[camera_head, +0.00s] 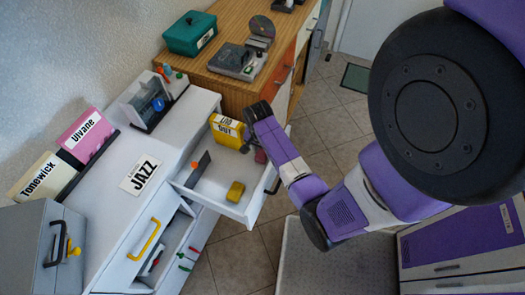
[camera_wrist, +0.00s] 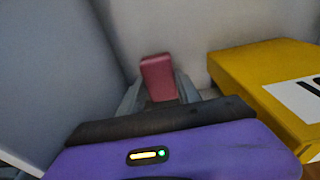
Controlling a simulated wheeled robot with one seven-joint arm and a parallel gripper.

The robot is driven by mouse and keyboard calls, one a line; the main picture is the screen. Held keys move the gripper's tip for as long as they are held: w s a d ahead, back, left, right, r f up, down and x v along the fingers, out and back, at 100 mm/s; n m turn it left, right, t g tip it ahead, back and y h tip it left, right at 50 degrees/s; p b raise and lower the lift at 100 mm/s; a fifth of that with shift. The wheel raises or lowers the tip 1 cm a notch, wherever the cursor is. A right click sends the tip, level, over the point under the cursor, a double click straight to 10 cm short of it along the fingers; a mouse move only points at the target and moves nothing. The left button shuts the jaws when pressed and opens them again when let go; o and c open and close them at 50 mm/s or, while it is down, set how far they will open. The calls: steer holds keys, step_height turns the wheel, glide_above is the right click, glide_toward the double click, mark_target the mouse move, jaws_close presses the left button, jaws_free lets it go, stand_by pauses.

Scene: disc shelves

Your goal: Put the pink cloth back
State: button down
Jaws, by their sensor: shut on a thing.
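The pink cloth (camera_wrist: 158,78) looks like a small folded dark-pink block. My gripper (camera_wrist: 158,92) is shut on it, with grey fingers on both sides. In the head view, the cloth (camera_head: 260,156) shows as a small dark-pink patch below my wrist, over the far right part of the open white drawer (camera_head: 212,196). Most of my gripper is hidden there by my own wrist. I cannot tell whether the cloth touches the drawer floor.
A yellow lettered box (camera_head: 227,132) stands at the drawer's far end; it is close on the right in the wrist view (camera_wrist: 262,75). A yellow block (camera_head: 235,191) and a dark divider (camera_head: 198,170) are in the drawer.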

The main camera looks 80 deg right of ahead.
mark_target(261, 156)
steer(key=shift+f, duration=0.15)
steer(key=c, duration=0.8)
jaws_free()
steer(key=shift+c, duration=0.2)
step_height(261, 156, up, 12)
steer(key=a, duration=0.1)
steer(key=shift+w+a, duration=0.2)
